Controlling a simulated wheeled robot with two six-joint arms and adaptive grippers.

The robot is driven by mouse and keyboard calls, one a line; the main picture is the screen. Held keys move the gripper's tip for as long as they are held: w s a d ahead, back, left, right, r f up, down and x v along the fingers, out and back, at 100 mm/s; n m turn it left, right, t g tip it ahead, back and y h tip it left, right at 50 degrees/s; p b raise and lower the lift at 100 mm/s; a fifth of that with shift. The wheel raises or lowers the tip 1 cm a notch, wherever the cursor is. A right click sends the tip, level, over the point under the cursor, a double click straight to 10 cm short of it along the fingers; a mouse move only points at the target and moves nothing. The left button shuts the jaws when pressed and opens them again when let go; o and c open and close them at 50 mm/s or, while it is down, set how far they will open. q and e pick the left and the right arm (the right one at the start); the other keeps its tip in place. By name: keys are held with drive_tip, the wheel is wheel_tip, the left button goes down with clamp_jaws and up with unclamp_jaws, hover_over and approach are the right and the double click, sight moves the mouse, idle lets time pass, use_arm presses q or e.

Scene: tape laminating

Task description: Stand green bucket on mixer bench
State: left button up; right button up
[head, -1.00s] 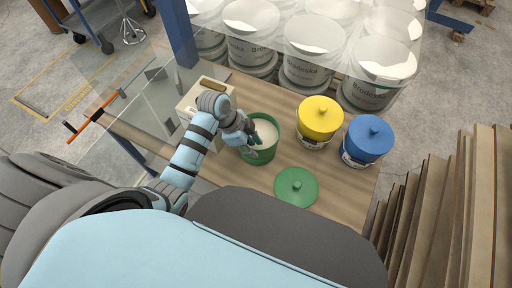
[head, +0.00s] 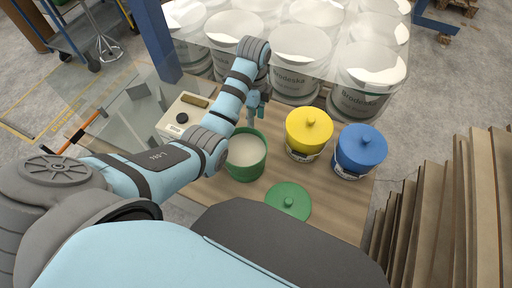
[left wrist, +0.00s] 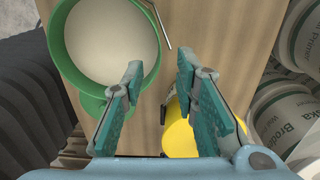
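The green bucket (head: 245,165) stands upright and lidless on a wooden bench top (head: 330,212), with pale cream contents inside. A green lid (head: 288,203) lies flat in front of it, to the right. My left gripper (head: 256,112) is just beyond the bucket's far rim, partly hidden by its own arm. In the left wrist view its fingers (left wrist: 160,80) are spread apart with nothing between them. The green bucket (left wrist: 75,88) is at the left there, beside the left finger, and a thin metal wire (left wrist: 157,20) shows near its rim. My right gripper is not in view.
A yellow-lidded bucket (head: 308,130) and a blue-lidded bucket (head: 360,150) stand to the right. A cream box (head: 172,125) with a black knob is at the left. Several large white buckets (head: 300,60) fill the back. Upright boards (head: 470,210) stand at the far right.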

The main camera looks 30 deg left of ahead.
use_arm(q)
drive_tip(key=b, duration=0.2)
hover_over(253, 142)
wheel_tip(253, 142, down, 7)
drive_tip(key=shift+s+f, duration=0.1)
drive_tip(key=shift+f, duration=0.1)
wheel_tip(253, 142, down, 6)
drive_tip(key=shift+r+b, duration=0.15)
drive_tip(key=shift+b, duration=0.65)
drive_tip(key=shift+a+f, duration=0.1)
drive_tip(key=shift+f, duration=0.2)
drive_tip(key=shift+r, duration=0.1)
clamp_jaws()
